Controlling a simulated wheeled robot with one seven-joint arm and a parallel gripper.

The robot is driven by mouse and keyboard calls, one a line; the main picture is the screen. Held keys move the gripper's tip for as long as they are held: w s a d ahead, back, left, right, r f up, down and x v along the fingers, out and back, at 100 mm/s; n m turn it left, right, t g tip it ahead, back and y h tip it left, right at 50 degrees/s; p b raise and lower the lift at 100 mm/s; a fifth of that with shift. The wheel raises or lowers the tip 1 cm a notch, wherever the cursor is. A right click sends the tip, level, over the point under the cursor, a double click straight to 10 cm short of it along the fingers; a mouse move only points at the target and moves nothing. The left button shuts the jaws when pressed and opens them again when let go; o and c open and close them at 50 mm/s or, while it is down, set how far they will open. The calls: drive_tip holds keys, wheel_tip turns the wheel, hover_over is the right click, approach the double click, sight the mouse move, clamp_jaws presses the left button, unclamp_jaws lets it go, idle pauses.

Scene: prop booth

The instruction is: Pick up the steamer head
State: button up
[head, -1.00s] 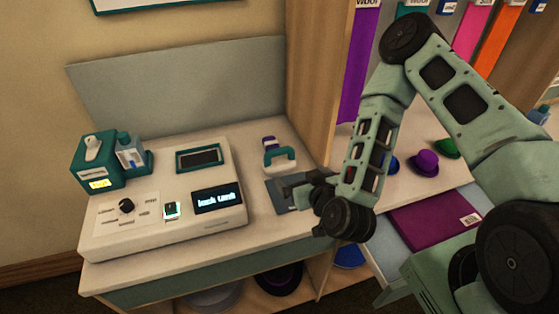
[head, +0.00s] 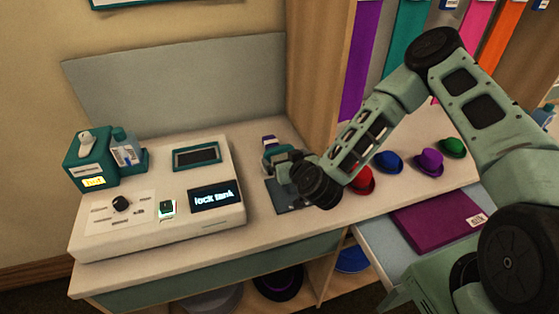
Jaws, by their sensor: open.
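The steamer head (head: 269,141), a small teal, white and purple piece, is on the counter to the right of the white console. My gripper (head: 277,166) is open and right in front of it, over the dark pad (head: 290,205). The gripper covers most of the steamer head's teal handle. Whether the fingers are around the handle or only in front of it, I cannot tell.
The white console (head: 110,238) has a display (head: 216,198) reading "lock tank", a knob (head: 121,204) and a teal tank unit (head: 92,160). A wooden partition (head: 318,80) rises behind. Red (head: 364,181), blue (head: 388,162), purple (head: 429,161) and green (head: 452,147) hats sit to the right.

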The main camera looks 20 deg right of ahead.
sight(281, 153)
drive_tip(key=x, duration=0.2)
drive_tip(key=p+x, duration=0.1)
drive_tip(key=x, duration=0.1)
drive_tip(key=shift+w+a+r, duration=0.15)
drive_tip(key=shift+w+r, duration=0.05)
drive_tip(key=shift+w+f, duration=0.25)
drive_tip(key=shift+w, duration=0.2)
drive_tip(key=c, duration=1)
drive_tip(key=shift+r, duration=0.1)
